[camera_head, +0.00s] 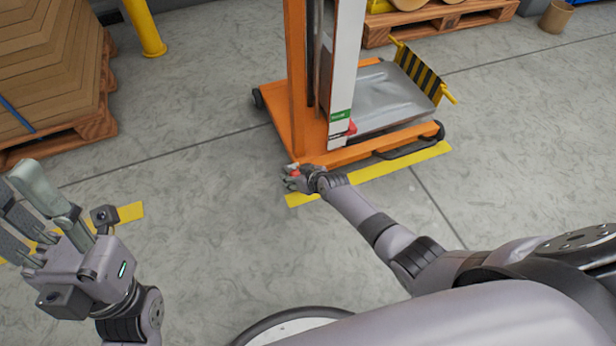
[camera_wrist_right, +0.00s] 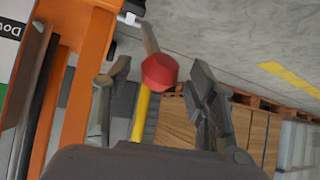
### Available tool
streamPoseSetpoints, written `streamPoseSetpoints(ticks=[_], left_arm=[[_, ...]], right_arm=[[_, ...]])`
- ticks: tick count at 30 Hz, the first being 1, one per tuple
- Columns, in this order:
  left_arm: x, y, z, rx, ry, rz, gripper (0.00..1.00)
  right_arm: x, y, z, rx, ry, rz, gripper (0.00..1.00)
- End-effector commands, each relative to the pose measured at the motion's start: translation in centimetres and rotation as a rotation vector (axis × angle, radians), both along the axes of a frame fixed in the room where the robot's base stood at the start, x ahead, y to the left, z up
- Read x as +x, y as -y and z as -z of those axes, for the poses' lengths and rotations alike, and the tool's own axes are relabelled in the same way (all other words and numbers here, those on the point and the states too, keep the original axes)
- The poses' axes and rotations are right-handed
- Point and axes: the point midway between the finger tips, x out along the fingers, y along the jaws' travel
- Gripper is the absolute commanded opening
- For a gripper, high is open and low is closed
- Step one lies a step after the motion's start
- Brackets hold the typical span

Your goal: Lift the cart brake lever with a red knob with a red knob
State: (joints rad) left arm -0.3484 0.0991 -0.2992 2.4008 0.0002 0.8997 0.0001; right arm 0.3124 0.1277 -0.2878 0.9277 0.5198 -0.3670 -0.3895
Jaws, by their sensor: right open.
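The orange cart (camera_head: 297,90) stands on the floor at the centre of the head view. Its brake lever ends in a red knob (camera_wrist_right: 160,71); the grey lever rod (camera_wrist_right: 149,37) runs from the knob up toward the cart in the right wrist view. My right gripper (camera_wrist_right: 160,100) is open, with one finger on either side of the knob and visible gaps between. In the head view my right gripper (camera_head: 296,180) is low at the cart's near corner and partly hides the knob. My left gripper (camera_head: 22,205) is open and empty at the left, away from the cart.
A pallet with stacked cardboard (camera_head: 45,70) stands at the left. A yellow post (camera_head: 144,25) is behind it. The cart has a grey platform (camera_head: 385,98) and a black-and-yellow striped plate (camera_head: 418,72).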

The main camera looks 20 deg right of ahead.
Motion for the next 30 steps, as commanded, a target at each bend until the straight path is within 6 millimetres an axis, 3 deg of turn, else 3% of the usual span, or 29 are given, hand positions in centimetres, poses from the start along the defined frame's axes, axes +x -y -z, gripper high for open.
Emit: streamPoseSetpoints(ticks=[19, 30], left_arm=[[0.0, 0.0, 0.1, 0.002, -0.003, 0.001, 0.40], [0.0, 0.0, 0.1, 0.002, -0.003, 0.001, 0.40]], right_arm=[[-6.1, 2.0, -5.6, -0.004, 0.002, 0.002, 0.52], [-7.4, 2.4, -6.9, -0.002, 0.003, 0.004, 0.52]])
